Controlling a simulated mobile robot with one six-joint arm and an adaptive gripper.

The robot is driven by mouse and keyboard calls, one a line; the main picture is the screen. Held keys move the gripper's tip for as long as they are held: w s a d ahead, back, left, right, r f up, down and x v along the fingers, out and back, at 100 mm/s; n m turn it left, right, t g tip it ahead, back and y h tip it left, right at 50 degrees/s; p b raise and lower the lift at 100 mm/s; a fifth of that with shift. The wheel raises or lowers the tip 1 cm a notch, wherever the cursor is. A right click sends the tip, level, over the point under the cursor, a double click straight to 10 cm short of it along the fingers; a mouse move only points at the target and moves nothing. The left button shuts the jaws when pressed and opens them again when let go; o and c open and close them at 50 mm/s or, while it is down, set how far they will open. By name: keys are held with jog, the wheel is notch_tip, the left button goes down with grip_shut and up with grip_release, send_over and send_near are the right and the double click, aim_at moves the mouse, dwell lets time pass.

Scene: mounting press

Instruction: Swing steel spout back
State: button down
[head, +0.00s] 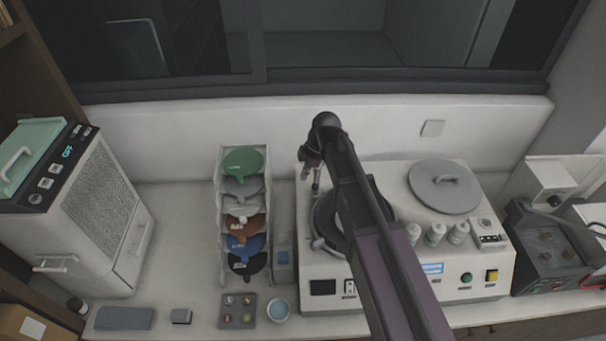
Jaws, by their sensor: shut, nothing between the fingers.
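The mounting press (470,262) is a white machine on the counter with a dark round bowl (324,222) on its left side. A small upright steel piece, which looks like the steel spout (316,183), stands at the bowl's back left edge. My gripper (306,174) is shut and empty, pointing down just beside the spout's top. I cannot tell whether it touches the spout. My arm crosses over the press and hides the middle of the bowl and part of the spout's surroundings.
A dark device (556,250) sits at the right. A white box unit (98,215) stands far left.

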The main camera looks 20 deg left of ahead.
jog(key=shift+p+v, duration=1.05)
jog(key=shift+v, duration=0.45)
jog(key=shift+f, duration=0.15)
